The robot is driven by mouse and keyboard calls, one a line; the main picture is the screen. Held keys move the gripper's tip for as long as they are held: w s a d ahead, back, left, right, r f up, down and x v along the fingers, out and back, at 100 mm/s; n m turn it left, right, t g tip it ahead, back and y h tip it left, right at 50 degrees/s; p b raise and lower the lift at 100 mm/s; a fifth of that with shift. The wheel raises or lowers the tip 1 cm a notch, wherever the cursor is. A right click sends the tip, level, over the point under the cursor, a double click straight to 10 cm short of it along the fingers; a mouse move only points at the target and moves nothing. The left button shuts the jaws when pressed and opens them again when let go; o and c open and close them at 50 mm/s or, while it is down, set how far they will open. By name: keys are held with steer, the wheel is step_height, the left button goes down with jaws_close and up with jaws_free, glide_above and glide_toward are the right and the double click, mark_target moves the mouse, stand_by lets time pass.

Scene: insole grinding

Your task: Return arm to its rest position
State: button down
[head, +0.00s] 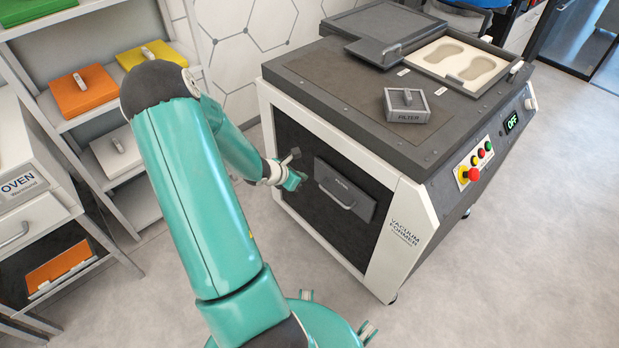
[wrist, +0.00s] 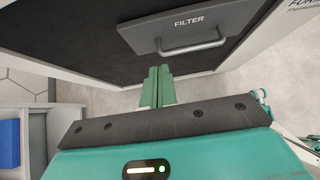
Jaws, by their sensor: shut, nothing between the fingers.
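My gripper (head: 296,181) is shut and empty in front of the dark front panel of the vacuum former, just left of the filter drawer. In the wrist view the closed fingers of my gripper (wrist: 157,88) point toward the lower edge of the filter drawer (wrist: 190,32). The fingers appear apart from its grey handle. My teal arm reaches forward and down from the bottom middle of the head view.
The vacuum former (head: 352,95) stands at right, its display reading OFF. A grey filter box (head: 407,105) sits on top beside a tray with two insole shapes (head: 456,61). Shelves (head: 70,127) and the oven (head: 25,185) stand at left. Floor (head: 480,270) at right is clear.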

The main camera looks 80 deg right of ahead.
steer(key=shift+w+a+r, duration=0.25)
steer(key=shift+a+r, duration=0.05)
steer(key=shift+r, duration=0.1)
steer(key=w+a+r+m+t, duration=0.25)
steer(key=w+a+r, duration=0.25)
steer(key=w+r, duration=0.35)
steer(key=w+a+r+m+t, duration=0.1)
steer(key=w+a+r+m, duration=0.2)
steer(key=w+a+r, duration=0.5)
steer(key=w+a+r+m+t, duration=0.3)
steer(key=w+a+r, duration=0.4)
steer(key=w+a, duration=0.35)
steer(key=s+a+r+t+y, duration=0.1)
steer(key=a+r+y, duration=0.1)
steer(key=a, duration=0.8)
steer(key=s+a+r+m+t+y, duration=0.1)
steer(key=a+r+t+y, duration=0.1)
steer(key=a+r, duration=0.3)
steer(key=s+a+r+t+y, duration=0.1)
steer(key=a+r+t+y, duration=0.1)
steer(key=a, duration=1.2)
steer(key=shift+s+a+r+y, duration=0.15)
steer(key=shift+a+r+y, duration=0.2)
steer(key=shift+r+y, duration=0.25)
